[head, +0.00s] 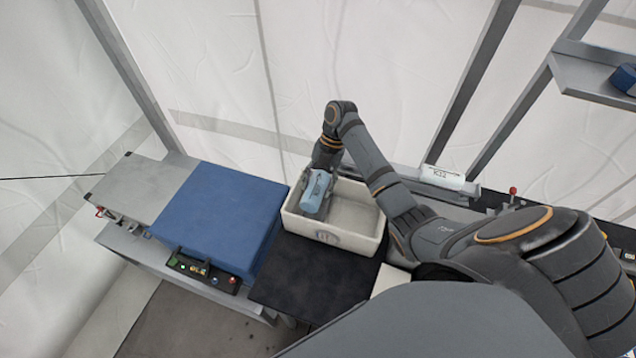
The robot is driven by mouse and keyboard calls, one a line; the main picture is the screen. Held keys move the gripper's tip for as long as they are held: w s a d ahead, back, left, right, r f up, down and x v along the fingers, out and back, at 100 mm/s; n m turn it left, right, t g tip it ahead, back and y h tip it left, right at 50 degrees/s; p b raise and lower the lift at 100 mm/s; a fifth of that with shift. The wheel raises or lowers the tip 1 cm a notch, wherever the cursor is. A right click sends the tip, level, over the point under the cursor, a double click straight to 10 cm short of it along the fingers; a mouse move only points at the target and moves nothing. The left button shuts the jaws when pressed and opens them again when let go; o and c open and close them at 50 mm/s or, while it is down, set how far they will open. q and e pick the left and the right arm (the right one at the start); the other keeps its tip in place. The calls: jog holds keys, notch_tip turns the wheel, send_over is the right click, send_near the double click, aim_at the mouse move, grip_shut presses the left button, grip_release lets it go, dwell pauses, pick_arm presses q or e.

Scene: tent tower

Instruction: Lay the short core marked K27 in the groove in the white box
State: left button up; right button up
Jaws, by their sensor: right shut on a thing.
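The white box (334,239) stands open on a dark mat in the middle. My right arm reaches over it from the right and bends down into its left half. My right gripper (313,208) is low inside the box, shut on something. A light blue-grey part shows at its end; I cannot tell whether this is the gripper's housing or the held thing. The held thing's mark cannot be read. The groove cannot be made out. A white core (442,178) lies behind my arm, with a mark that looks like K32. My left gripper is out of view.
A blue block-like cover (219,220) stands left of the box, with a small button panel (203,270) before it. A grey plate (137,184) lies further left. The dark mat (310,279) is bare before the box. A shelf (590,80) is at upper right.

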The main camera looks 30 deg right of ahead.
jog(key=shift+f, duration=0.6)
jog(key=shift+s+d+f+b, duration=0.1)
jog(key=shift+f+b, duration=0.3)
jog(key=shift+b, duration=0.15)
notch_tip(320, 180, down, 2)
jog(key=shift+f+b, duration=0.15)
jog(key=shift+b, duration=0.7)
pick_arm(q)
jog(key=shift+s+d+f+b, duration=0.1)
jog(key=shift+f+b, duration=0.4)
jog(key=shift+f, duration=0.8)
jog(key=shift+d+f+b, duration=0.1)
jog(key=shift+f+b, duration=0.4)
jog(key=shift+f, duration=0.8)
pick_arm(e)
jog(key=shift+f, duration=1.5)
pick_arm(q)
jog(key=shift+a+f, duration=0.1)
pick_arm(e)
jog(key=shift+f, duration=0.2)
jog(key=o, duration=1.5)
jog(key=shift+c, duration=0.2)
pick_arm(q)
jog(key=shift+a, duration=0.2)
